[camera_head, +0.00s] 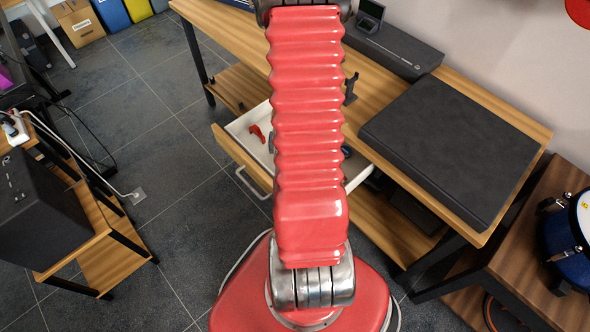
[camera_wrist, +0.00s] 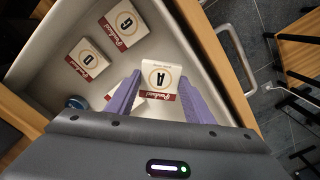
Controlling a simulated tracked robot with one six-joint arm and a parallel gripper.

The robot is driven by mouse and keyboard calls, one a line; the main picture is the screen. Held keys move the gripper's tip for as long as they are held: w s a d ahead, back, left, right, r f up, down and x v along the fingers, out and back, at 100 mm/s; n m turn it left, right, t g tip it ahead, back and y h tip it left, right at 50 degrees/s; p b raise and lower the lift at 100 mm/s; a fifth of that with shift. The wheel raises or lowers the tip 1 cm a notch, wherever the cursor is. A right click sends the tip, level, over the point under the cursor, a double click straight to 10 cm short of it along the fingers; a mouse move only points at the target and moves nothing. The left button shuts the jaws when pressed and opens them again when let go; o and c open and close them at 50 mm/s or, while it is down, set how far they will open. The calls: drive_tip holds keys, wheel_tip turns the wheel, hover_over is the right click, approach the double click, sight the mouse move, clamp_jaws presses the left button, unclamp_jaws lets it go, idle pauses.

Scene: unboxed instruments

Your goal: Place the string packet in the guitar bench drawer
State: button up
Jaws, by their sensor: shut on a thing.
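My gripper (camera_wrist: 160,87) shows in the wrist view with its two purple fingers shut on a cream string packet (camera_wrist: 160,76) marked "A" with a red band. The packet is inside the outline of the open bench drawer (camera_wrist: 215,75); I cannot tell whether it touches the floor of the drawer. In the head view the white-lined drawer (camera_head: 236,127) is pulled out from the wooden bench (camera_head: 232,35). My red arm hides the middle of the drawer, the gripper and the held packet there.
A red item (camera_head: 257,133) lies at the drawer's left in the head view. A dark case (camera_head: 450,145) covers the bench's right end.

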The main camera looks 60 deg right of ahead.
drive_tip(key=shift+f, duration=1.9)
drive_tip(key=o, duration=1)
drive_tip(key=shift+f, duration=0.1)
drive_tip(key=shift+r, duration=6.1)
